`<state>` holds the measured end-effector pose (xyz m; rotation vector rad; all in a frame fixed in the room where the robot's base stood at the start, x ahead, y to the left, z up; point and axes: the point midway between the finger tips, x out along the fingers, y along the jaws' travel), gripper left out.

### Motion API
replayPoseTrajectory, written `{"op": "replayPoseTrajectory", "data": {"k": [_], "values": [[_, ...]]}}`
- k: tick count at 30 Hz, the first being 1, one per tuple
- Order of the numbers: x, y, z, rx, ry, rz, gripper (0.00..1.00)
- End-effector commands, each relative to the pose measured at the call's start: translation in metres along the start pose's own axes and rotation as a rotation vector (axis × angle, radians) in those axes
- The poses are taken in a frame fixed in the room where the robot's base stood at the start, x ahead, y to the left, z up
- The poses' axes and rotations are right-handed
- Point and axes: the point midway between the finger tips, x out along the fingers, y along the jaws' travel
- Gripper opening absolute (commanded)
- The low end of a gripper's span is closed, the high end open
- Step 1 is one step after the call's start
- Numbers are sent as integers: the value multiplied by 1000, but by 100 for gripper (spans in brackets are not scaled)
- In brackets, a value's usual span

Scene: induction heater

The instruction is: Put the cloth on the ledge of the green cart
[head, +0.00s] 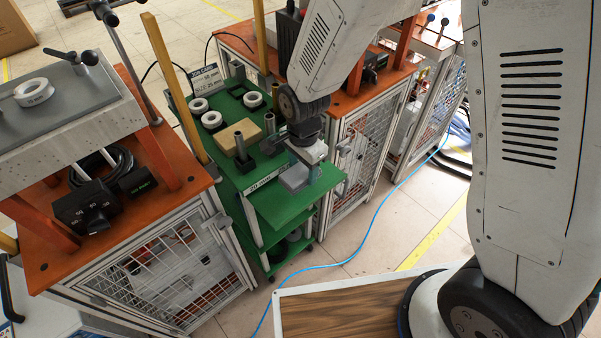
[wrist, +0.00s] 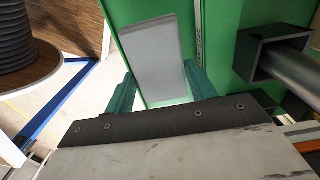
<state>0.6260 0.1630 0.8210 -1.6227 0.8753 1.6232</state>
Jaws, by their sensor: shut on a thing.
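The cloth is a flat, folded grey pad. It shows in the head view (head: 294,179) at the front of the green cart (head: 275,212), over the cart's green front ledge (head: 325,184). In the wrist view the cloth (wrist: 152,55) reaches away from between two teal fingers, with green surface behind it. My gripper (head: 303,167) is shut on the near end of the cloth; its fingers also show in the wrist view (wrist: 160,88). I cannot tell whether the cloth touches the ledge.
White rings (head: 211,120), a tan block (head: 234,137) and upright metal posts (head: 240,146) stand on the cart top behind the ledge. An orange-topped bench (head: 150,215) is left of the cart. A blue cable (head: 352,256) crosses the floor in front.

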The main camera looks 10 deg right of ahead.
Motion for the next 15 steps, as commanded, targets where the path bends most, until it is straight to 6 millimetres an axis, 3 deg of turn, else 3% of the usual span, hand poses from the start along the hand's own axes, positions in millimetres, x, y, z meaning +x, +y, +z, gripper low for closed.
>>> {"op": "replayPoseTrajectory", "data": {"k": [6, 15], "values": [[34, -1, 6, -11, 0, 2, 34], [36, -2, 7, -14, 0, 0, 34]]}}
